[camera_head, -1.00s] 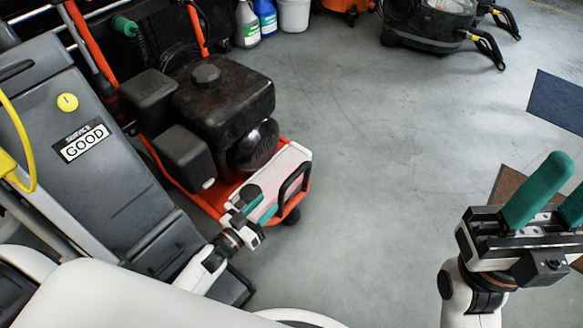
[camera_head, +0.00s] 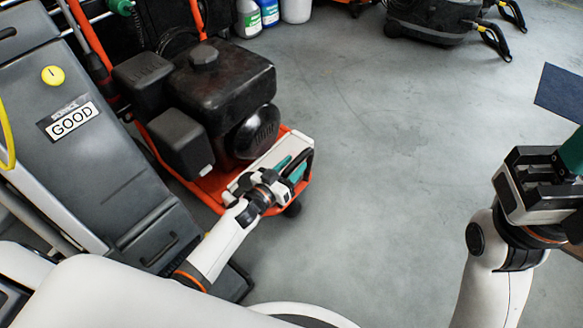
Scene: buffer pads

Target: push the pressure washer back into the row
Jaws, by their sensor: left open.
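The pressure washer (camera_head: 222,90) has a black engine on an orange frame and stands on the floor left of centre. Its front end carries a pale plate and a black loop handle (camera_head: 308,160), with a dark wheel below. My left gripper (camera_head: 291,165), with teal fingers, is open at this front end, over the pale plate and beside the handle. Its fingertips are small and partly hidden, so contact is unclear. My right gripper (camera_head: 570,158) is at the right edge, away from the washer. Its teal fingers are mostly cut off by the frame.
A grey machine with a GOOD label (camera_head: 72,122) stands close on the left of the washer. White and blue bottles (camera_head: 248,18) and a pale bucket (camera_head: 297,10) stand behind. A black machine (camera_head: 430,22) is at the back right. A blue mat (camera_head: 560,92) lies right. The middle floor is clear.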

